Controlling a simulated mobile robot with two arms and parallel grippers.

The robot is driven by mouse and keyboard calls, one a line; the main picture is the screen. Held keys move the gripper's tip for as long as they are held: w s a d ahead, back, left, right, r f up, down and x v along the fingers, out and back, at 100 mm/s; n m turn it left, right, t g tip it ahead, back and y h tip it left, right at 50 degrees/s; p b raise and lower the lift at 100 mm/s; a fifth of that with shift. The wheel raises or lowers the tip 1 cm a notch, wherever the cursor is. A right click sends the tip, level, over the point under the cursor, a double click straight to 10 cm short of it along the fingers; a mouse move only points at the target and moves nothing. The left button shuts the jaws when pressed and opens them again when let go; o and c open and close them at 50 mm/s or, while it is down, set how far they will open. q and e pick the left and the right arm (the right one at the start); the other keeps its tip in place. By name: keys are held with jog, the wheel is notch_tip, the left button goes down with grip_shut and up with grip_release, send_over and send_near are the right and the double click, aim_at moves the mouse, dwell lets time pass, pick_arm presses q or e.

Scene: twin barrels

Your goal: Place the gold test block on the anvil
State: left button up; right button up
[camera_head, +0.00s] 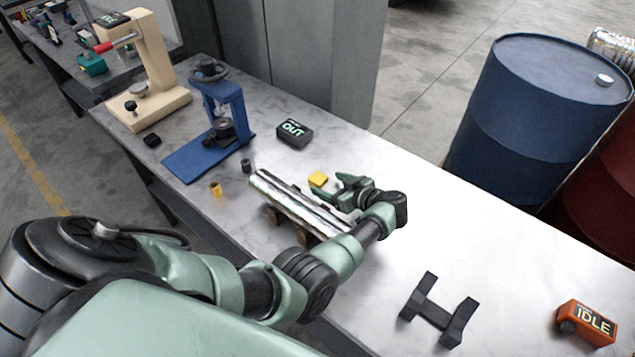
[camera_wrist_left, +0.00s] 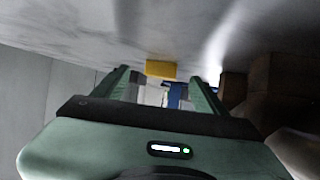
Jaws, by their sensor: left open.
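The gold test block (camera_head: 318,179) is a small yellow cube on the marble-topped table, just beyond a shiny metal bar. My left gripper (camera_head: 331,188) is open and empty, low over the table, its fingers pointing toward the block. In the left wrist view the block (camera_wrist_left: 161,68) shows ahead of the gap between the fingertips (camera_wrist_left: 160,78). A blue hand press (camera_head: 228,100) stands farther back left, with a dark round anvil (camera_head: 222,130) on its base. A cream press (camera_head: 152,55) behind it also carries a round anvil-like seat (camera_head: 137,90). My right gripper is out of view.
The shiny bar (camera_head: 297,203) rests on brown supports beside my left gripper. A small brass cylinder (camera_head: 216,189), a dark cylinder (camera_head: 246,165) and a black "OUT" box (camera_head: 294,133) stand near the blue press. A black stand (camera_head: 437,309) and orange "IDLE" box (camera_head: 587,322) are at right.

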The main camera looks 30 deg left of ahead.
aim_at(320, 179)
pick_arm(q)
jog(key=b+x, duration=0.1)
jog(key=x, duration=0.2)
jog(key=shift+s+a+r+b, duration=0.15)
jog(key=shift+a+b, duration=0.2)
jog(key=shift+a, duration=0.3)
jog(key=shift+d, duration=0.1)
grip_shut()
jog(key=shift+r, duration=0.1)
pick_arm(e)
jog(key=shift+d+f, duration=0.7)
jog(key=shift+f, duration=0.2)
